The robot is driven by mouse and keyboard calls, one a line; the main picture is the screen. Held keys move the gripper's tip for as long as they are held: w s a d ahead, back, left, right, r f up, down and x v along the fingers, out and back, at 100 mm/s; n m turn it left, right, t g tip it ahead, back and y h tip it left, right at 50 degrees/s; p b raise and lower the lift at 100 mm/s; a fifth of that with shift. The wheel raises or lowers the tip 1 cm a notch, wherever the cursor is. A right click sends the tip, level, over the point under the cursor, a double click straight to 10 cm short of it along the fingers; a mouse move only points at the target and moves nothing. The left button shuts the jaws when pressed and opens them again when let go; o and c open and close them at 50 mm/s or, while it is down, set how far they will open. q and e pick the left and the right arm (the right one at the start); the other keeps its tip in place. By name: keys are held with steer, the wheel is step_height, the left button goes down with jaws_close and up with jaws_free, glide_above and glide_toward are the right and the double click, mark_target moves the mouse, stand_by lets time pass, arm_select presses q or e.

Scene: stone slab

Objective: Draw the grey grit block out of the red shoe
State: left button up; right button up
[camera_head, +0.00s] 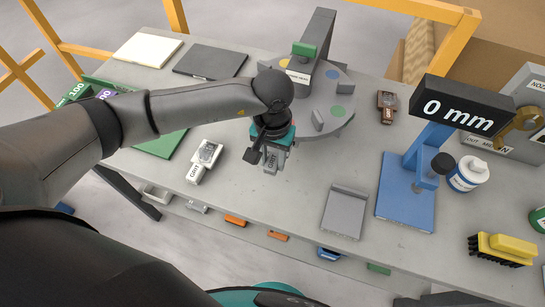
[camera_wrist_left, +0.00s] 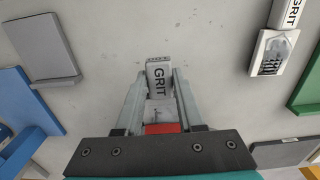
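The red shoe (camera_wrist_left: 163,128) shows only as a small red strip beside the gripper's palm, which hides the rest. In the head view a bit of the block (camera_head: 271,168) shows under the gripper. My right gripper is not in view.
A second shoe (camera_head: 208,153), pale grey, with another GRIT block (camera_head: 196,173) lies to the left. A grey plate (camera_head: 345,212), a blue gauge stand (camera_head: 408,195) and a yellow brush (camera_head: 505,248) are to the right. The grey turntable (camera_head: 340,98) is behind. Slab beside the gripper is clear.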

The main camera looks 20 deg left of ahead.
arm_select(q)
jaws_close()
steer(key=shift+s+a+p, duration=0.1)
steer(key=shift+s+p, duration=0.6)
steer(key=shift+s, duration=1.85)
steer(key=shift+s+r+p, duration=0.6)
steer(key=shift+r+p, duration=0.05)
steer(key=shift+r, duration=0.1)
steer(key=shift+s+r+p, duration=0.6)
steer(key=shift+s+r, duration=0.2)
steer(key=shift+s, duration=0.1)
